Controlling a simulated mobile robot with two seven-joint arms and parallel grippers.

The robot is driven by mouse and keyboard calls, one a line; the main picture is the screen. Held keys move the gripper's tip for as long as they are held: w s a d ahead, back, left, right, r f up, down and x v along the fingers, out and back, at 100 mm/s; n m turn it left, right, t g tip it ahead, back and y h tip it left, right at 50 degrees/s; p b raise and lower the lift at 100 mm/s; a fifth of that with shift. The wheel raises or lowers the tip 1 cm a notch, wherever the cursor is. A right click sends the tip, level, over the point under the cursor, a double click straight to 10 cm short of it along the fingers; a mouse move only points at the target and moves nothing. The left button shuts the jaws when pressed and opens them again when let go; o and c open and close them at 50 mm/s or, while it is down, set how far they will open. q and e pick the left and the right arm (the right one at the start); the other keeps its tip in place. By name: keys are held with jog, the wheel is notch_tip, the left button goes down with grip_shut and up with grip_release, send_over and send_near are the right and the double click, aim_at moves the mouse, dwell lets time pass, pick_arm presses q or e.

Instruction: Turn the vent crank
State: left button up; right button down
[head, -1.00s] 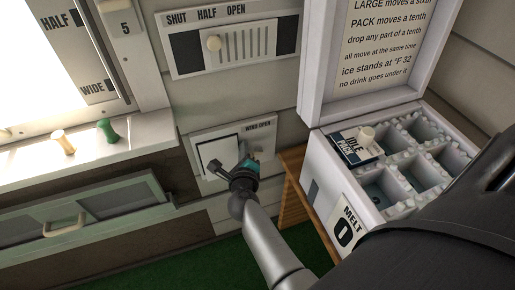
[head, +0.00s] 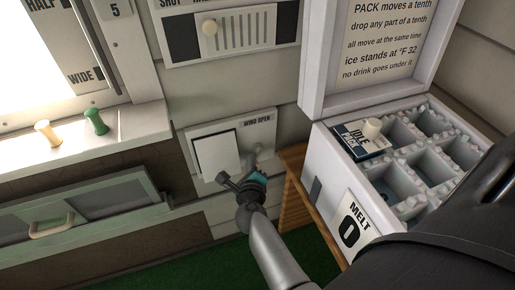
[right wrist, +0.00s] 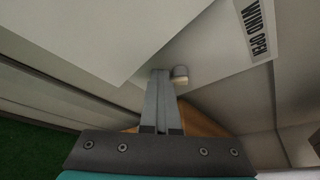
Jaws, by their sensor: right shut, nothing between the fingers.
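The vent panel (head: 200,134) on the wall has a pale square flap (head: 217,156) and a "WIND OPEN" label, which also shows in the right wrist view (right wrist: 257,25). A small pale crank knob (right wrist: 180,76) shows in the right wrist view. In the head view the grey crank area (head: 248,155) is partly hidden by my gripper. My right gripper (head: 251,165) is shut and empty, in front of the panel's lower right. In the right wrist view its fingertips (right wrist: 164,73) are just left of the knob; I cannot tell whether they touch. My left gripper is not in view.
A white ice box (head: 330,170) with an open lid stands right of the panel on a wooden stand (head: 296,206). A slider plate (head: 233,38) is above. A sill with two pegs (head: 96,122) and a handled drawer (head: 60,216) are at the left.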

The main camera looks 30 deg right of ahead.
jog(key=shift+w+a, duration=0.1)
jog(key=d+f+b, duration=0.2)
jog(key=d, duration=0.1)
jog(key=shift+s+d+f, duration=0.1)
jog(key=shift+s+f, duration=0.1)
jog(key=shift+f, duration=0.15)
dwell(0.4)
